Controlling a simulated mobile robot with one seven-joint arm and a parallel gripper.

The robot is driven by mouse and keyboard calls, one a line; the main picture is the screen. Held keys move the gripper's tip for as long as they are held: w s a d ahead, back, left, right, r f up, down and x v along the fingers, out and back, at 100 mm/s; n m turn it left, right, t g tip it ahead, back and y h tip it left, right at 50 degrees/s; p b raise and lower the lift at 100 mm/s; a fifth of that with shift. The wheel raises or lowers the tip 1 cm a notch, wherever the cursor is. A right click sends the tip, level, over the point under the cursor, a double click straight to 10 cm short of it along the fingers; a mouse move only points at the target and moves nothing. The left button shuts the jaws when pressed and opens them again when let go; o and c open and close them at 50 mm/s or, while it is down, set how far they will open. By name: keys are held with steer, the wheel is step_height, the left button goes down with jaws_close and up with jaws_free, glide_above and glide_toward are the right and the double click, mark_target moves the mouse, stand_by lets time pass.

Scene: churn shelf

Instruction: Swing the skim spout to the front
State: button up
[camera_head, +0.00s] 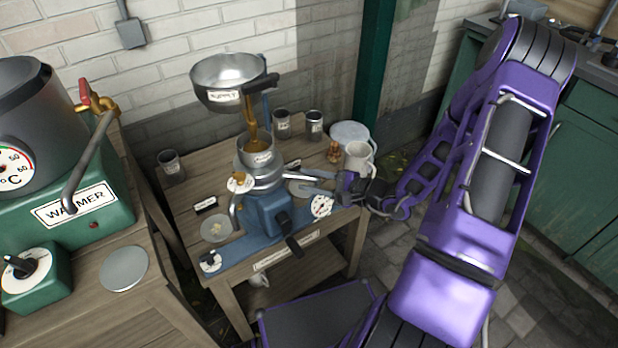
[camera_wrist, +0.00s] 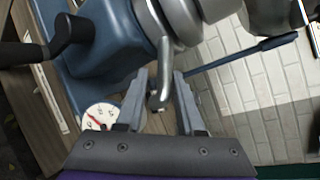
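The separator has a blue body (camera_head: 268,212) and stands on a wooden table. In the wrist view a curved metal spout (camera_wrist: 158,88) comes down from its grey bowl housing; I take it for the skim spout, but no label on it is readable. My gripper (camera_wrist: 160,85) is open, one finger on each side of the spout's lower end, with gaps visible. In the head view my gripper (camera_head: 318,184) reaches in from the right, and its fingers partly hide that spout. Another metal spout (camera_head: 234,212) hangs on the separator's left side.
A supply bowl (camera_head: 230,76) sits above the separator. A dark crank handle (camera_head: 292,244) sticks out in front. A dial (camera_head: 321,206), a white mug (camera_head: 360,156) and several dark cups stand around it. The green warmer (camera_head: 75,212) is at left.

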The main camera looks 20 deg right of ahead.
steer(key=shift+o, duration=0.9)
steer(key=shift+r, duration=0.15)
steer(key=p+v, duration=0.1)
steer(key=v, duration=1.6)
steer(key=shift+s+p, duration=0.15)
steer(key=shift+p, duration=0.2)
